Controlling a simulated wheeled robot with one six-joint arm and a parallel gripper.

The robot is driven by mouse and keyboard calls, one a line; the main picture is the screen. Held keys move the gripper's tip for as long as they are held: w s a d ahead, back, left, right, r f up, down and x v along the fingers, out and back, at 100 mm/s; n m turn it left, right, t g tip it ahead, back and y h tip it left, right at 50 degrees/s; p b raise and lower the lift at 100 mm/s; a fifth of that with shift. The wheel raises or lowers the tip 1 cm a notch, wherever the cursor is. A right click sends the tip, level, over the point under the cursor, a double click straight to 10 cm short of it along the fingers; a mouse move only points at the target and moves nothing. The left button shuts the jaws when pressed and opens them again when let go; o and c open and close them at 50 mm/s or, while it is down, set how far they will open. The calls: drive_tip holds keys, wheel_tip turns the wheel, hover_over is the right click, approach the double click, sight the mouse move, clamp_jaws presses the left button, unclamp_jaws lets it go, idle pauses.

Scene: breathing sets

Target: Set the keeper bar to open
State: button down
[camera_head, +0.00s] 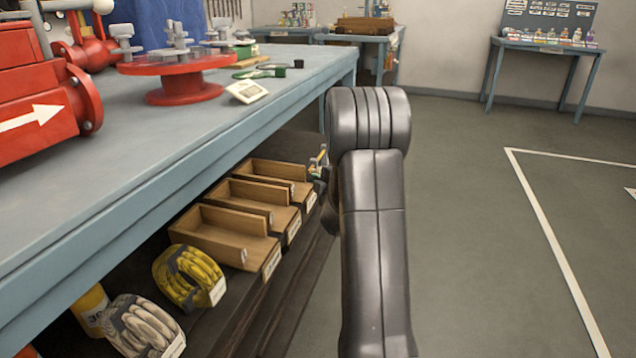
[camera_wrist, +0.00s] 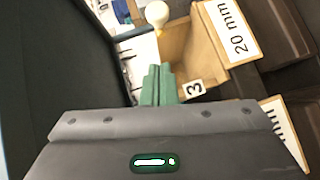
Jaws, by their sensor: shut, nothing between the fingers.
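My gripper (camera_wrist: 158,70) shows in the wrist view as two green fingers side by side, closed with nothing between them. A cream round knob (camera_wrist: 157,14) stands just beyond the fingertips, apart from them in the picture. It sits by an open wooden bin (camera_wrist: 208,52) with a "20 mm" label and a "3" tag. I cannot tell whether the knob belongs to the keeper bar, and I see no bar clearly. In the head view, my arm hides most of the gripper, beside the far end of the bin row; a small yellow-green part (camera_head: 318,158) shows there.
Wooden bins (camera_head: 222,236) stand on a dark shelf under the blue workbench (camera_head: 170,130). Yellow gloves (camera_head: 188,277) and grey gloves (camera_head: 140,325) lie nearer. A red flange (camera_head: 185,85) and red valve (camera_head: 45,105) stand on top. The floor (camera_head: 470,220) to the right is clear.

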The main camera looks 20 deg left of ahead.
drive_tip(key=p+v, duration=0.2)
drive_tip(key=v, duration=0.6)
drive_tip(key=shift+d, duration=0.45)
drive_tip(key=shift+s, duration=0.1)
